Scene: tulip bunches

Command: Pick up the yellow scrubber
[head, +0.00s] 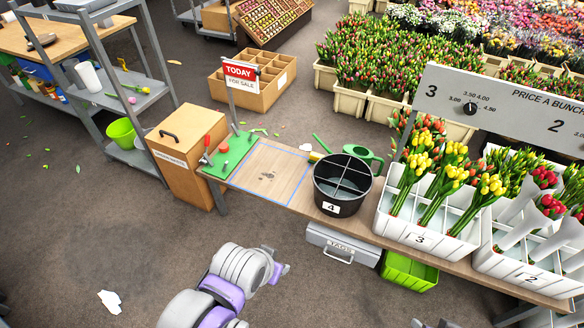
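A small yellow piece (314,157) lies on the wooden bench just left of the black bucket, and it may be the yellow scrubber. It is too small and partly covered to be sure. A green stick-like part (322,144) rises just behind it. White and purple links of my arm reach in from the bottom, well in front of the bench. I cannot make out fingertips of either gripper, and nothing of mine touches the yellow piece.
A black divided bucket (341,201) and a green watering can (361,154) stand close by. Left are a blue-outlined bare patch (268,172) and a green mat (229,155) with tools. White tulip crates (421,240) fill the right. The floor in front is mostly clear.

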